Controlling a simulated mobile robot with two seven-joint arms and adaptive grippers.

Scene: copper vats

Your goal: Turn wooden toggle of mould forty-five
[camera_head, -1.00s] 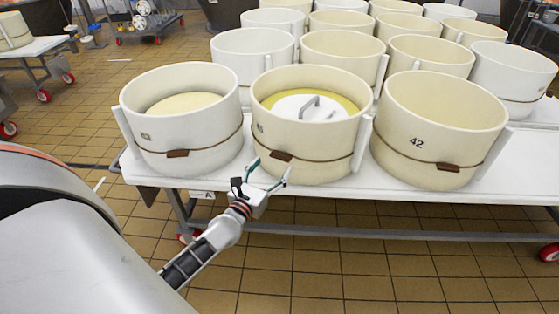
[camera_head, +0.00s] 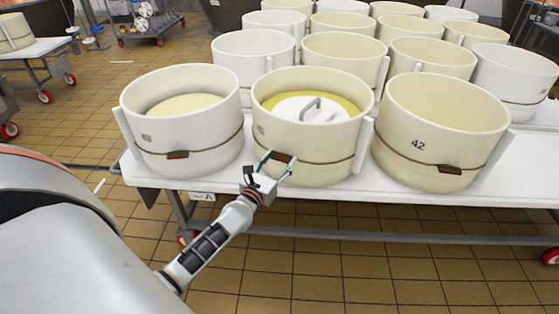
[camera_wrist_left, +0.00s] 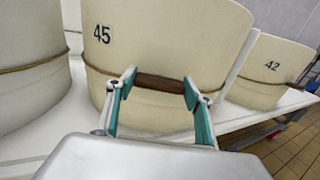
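Mould forty-five (camera_head: 312,140) is the cream ring in the middle of the front row, with a white lid and handle inside. Its number 45 reads clearly on its wall in the left wrist view (camera_wrist_left: 150,35). Its wooden toggle (camera_head: 283,157) sits on the cord around its front; in the left wrist view the brown toggle (camera_wrist_left: 160,83) lies roughly level. My left gripper (camera_head: 277,162) is at the toggle. Its teal fingers (camera_wrist_left: 160,90) are apart, one at each end of the toggle; whether they touch it I cannot tell. My right gripper is not in view.
Mould 42 (camera_head: 440,135) stands to the right and another mould (camera_head: 185,125) to the left, both with cords and toggles. They stand on a white wheeled table (camera_head: 340,194). More moulds (camera_head: 430,58) stand behind. The tiled floor in front is clear.

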